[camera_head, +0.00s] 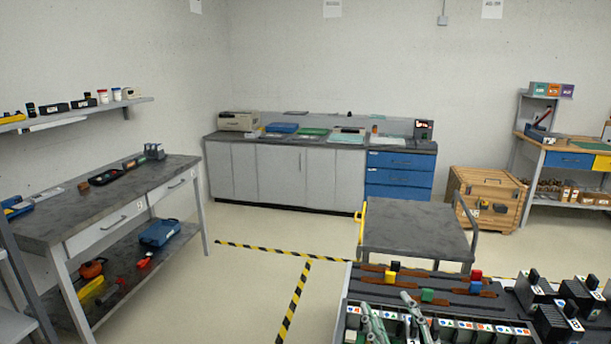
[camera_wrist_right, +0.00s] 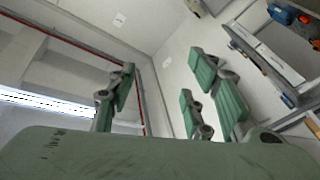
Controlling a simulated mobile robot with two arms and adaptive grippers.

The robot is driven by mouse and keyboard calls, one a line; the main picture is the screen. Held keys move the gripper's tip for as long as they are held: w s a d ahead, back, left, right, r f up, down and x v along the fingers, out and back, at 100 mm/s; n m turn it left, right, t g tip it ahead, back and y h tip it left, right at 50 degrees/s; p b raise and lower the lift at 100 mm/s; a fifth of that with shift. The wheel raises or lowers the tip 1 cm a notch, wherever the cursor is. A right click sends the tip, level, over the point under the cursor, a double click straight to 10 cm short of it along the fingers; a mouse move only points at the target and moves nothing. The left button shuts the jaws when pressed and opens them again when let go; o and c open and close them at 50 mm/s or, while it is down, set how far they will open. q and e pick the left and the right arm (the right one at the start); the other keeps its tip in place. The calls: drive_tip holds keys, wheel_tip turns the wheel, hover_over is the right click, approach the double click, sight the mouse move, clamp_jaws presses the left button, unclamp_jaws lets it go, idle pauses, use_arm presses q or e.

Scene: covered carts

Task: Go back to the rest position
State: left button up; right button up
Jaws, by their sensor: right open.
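My right gripper (camera_head: 393,318) shows at the bottom edge of the head view, its green fingers in front of the near tray of parts (camera_head: 345,300). In the right wrist view the same gripper (camera_wrist_right: 160,92) has its green finger pads spread wide apart, with nothing between them. Behind the pads are only walls, the ceiling and a distant bench. My left gripper is not in view.
A grey cart (camera_head: 415,230) stands just beyond the tray. A workbench (camera_head: 100,205) with tools is at left, grey cabinets (camera_head: 285,170) at the back, and a wooden crate (camera_head: 487,195) at right. Floor between bench and cart is clear, with striped tape (camera_head: 293,300).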

drive_tip(key=s+d+f+m+g+h, duration=0.25)
drive_tip(key=s+f+g, duration=0.2)
drive_tip(key=f, duration=0.35)
drive_tip(key=s+d+f+m+g+h, duration=0.1)
drive_tip(key=s+d+f+m+g, duration=0.2)
drive_tip(key=s+f, duration=0.35)
drive_tip(key=s+a+f+g+y, duration=0.1)
drive_tip(key=s+f+g, duration=0.4)
drive_tip(key=s, duration=0.4)
drive_tip(key=s+f+g, duration=0.3)
drive_tip(key=s+f, duration=0.4)
drive_tip(key=s, duration=0.1)
wheel_tip(320, 180, down, 24)
drive_tip(key=s+g, duration=0.1)
drive_tip(key=s+d+f+g, duration=0.1)
drive_tip(key=s+d+f, duration=0.2)
drive_tip(key=s+f, duration=1.4)
drive_tip(key=shift+s+f, duration=0.25)
drive_tip(key=shift+s, duration=0.1)
